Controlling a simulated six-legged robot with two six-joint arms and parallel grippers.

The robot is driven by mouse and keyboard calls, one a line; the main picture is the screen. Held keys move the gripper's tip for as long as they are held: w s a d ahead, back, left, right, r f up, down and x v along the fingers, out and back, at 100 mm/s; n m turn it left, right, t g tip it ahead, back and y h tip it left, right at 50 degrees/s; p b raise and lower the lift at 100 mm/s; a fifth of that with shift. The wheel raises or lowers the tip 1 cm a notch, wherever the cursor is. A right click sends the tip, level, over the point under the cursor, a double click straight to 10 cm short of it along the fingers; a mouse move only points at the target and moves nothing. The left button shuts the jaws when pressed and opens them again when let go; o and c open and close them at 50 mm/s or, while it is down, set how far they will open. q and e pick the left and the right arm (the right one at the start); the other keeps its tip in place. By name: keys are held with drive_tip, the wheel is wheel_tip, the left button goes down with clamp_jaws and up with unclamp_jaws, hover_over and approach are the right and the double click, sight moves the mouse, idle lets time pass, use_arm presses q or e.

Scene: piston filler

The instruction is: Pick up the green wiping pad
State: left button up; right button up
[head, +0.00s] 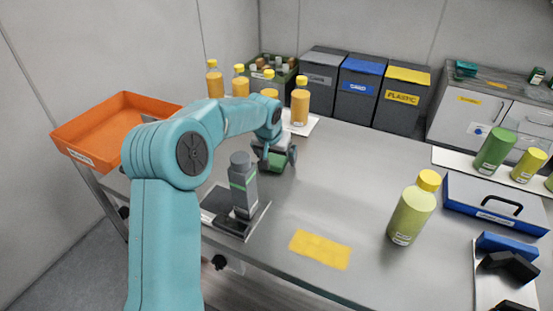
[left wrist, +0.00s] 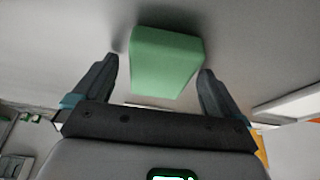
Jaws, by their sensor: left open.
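The green wiping pad (left wrist: 164,62) is a pale green block on the grey table, seen in the left wrist view between and just beyond my left gripper's two fingers. My left gripper (left wrist: 160,85) is open, one finger on each side of the pad with a gap on both sides. In the head view my left gripper (head: 276,157) is low over the table, and the green pad (head: 272,160) is mostly hidden under it. My right gripper is not in view.
A grey-and-green device (head: 243,185) stands close to my left arm. Orange bottles (head: 300,101) stand behind the gripper. A yellow sheet (head: 320,249) lies in front, a green bottle (head: 413,208) to the right. An orange tray (head: 115,127) is at left. The table's middle is clear.

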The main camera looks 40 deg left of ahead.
sight(276, 156)
use_arm(q)
drive_tip(key=c, duration=1.1)
drive_tip(key=shift+o, duration=0.2)
drive_tip(key=shift+r+p, duration=0.3)
drive_tip(key=shift+r, duration=0.3)
wheel_tip(276, 156, up, 19)
drive_tip(key=p, duration=0.4)
drive_tip(key=shift+r, duration=0.2)
drive_tip(key=shift+o, duration=0.5)
